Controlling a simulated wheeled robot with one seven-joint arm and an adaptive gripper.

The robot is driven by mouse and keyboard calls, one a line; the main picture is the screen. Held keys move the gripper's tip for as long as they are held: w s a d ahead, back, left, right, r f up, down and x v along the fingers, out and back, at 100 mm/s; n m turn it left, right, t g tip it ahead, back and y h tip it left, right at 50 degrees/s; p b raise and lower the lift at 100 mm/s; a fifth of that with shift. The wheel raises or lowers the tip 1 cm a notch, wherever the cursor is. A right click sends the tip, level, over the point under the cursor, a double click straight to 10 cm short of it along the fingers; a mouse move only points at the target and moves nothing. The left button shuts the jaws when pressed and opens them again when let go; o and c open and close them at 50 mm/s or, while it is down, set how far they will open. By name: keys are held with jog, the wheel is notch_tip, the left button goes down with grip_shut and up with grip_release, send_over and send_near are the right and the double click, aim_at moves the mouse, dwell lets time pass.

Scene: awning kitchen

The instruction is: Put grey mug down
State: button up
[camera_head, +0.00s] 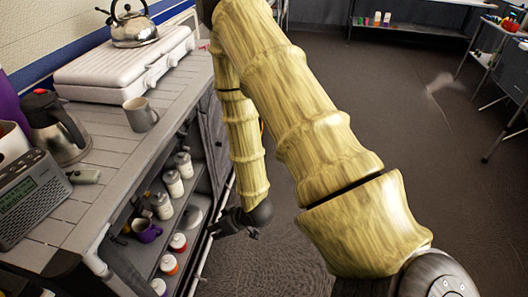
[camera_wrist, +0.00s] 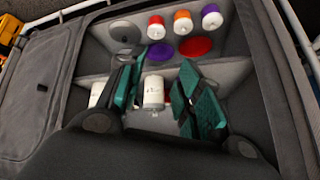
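A grey mug (camera_head: 140,114) stands upright on the wooden counter, in front of the white camp stove. It is not seen in the wrist view. My gripper (camera_head: 233,224) hangs low beside the open shelves, below and to the right of the mug and well apart from it. In the wrist view my gripper (camera_wrist: 160,75) has its two teal fingers spread, with nothing held between them. A white jar (camera_wrist: 153,92) shows beyond the gap between the fingers, on a shelf.
A kettle (camera_head: 132,27) sits on the camp stove (camera_head: 120,70). A steel jug (camera_head: 55,128) and a radio (camera_head: 32,197) stand on the counter (camera_head: 98,157). The shelves hold several jars and a purple mug (camera_head: 146,230). Open floor lies to the right.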

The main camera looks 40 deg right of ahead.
jog(key=s+a+f+m+g+h, duration=0.1)
jog(key=s+f+g, duration=0.2)
jog(key=s, duration=0.9)
jog(key=s+a+f+g+h, duration=0.1)
jog(key=s+f+g, duration=0.3)
jog(key=s+f, duration=0.5)
jog(key=s+h, duration=0.1)
jog(key=s, duration=0.2)
jog(key=shift+a+m, duration=0.2)
jog(key=shift+m, duration=0.2)
jog(key=shift+r, duration=0.1)
notch_tip(320, 180, up, 14)
jog(key=p, duration=1.4)
